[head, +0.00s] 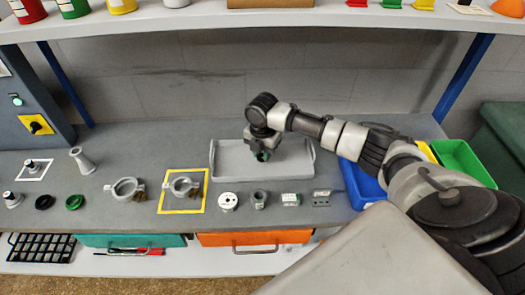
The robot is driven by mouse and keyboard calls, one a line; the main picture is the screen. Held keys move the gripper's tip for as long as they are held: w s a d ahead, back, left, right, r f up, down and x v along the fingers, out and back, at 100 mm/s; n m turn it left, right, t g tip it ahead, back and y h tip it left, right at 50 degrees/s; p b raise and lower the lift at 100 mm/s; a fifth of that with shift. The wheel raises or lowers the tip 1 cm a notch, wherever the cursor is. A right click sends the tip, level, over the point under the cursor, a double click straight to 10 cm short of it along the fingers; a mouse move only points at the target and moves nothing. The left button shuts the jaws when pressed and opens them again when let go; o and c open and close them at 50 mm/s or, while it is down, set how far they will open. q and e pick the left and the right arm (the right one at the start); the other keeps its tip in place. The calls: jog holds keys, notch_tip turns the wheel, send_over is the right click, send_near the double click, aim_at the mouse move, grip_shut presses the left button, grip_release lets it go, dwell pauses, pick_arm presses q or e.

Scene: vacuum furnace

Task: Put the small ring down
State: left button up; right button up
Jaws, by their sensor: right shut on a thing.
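My right gripper (262,155) points down over the grey tray (222,165) in the middle of the bench. It is shut on the small ring, of which only a dark, greenish bit seems to show between the fingertips; the fingers hide the rest. I cannot tell whether the ring touches the tray floor. My left gripper is not in view.
A clamp (181,187) sits inside a yellow square outline; another clamp (125,189) lies left of it. Small parts, including a white round one (228,201), stand in front of the tray. A blue bin (362,185) and green bin (459,158) stand right. A shelf (200,26) hangs above.

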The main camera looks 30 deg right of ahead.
jog(key=shift+f, duration=0.2)
jog(key=shift+f, duration=0.15)
jog(key=o, duration=0.7)
jog(key=shift+o, duration=0.2)
notch_tip(320, 180, up, 12)
jog(key=b, duration=0.1)
jog(key=shift+r, duration=0.2)
jog(key=shift+f, duration=0.1)
